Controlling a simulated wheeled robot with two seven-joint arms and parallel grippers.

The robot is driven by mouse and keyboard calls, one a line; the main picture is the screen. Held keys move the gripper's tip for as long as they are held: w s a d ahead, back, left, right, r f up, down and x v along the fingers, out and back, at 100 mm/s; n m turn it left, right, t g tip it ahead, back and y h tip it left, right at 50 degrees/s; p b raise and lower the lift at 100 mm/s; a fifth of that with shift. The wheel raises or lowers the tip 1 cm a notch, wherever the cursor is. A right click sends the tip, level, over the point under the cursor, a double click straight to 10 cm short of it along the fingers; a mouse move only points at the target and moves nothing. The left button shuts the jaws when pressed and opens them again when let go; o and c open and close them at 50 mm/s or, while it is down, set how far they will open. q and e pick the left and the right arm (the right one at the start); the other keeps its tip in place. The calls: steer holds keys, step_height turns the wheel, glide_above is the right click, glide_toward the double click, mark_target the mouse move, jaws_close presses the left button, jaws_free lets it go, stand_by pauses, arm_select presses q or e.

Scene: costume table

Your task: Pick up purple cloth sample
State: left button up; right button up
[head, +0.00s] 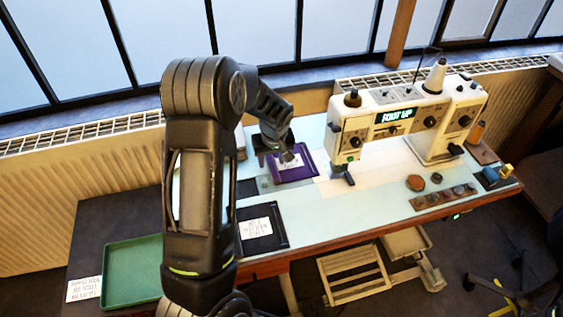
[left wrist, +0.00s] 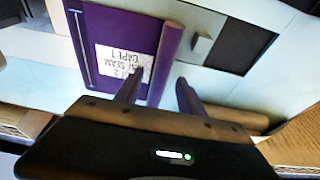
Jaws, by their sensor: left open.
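The purple cloth sample (head: 303,174) lies flat on the pale table, with a white written label on it. In the left wrist view the purple cloth sample (left wrist: 118,28) shows a raised rolled edge along its right side. My left gripper (head: 287,157) is over the cloth's far left part in the head view. In the left wrist view my left gripper (left wrist: 157,84) is open, with one finger on each side of the line of the rolled edge. I cannot tell whether the fingers touch it. My right gripper is not in view.
A black labelled sample (head: 272,238) lies nearer the table's front edge. A sewing machine (head: 385,115) stands to the right, its screen reading "FOOT UP". A green tray (head: 130,272) is at the lower left. Small round items (head: 415,183) sit at the right.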

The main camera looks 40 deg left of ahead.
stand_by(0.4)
arm_select(q)
jaws_close()
stand_by(0.4)
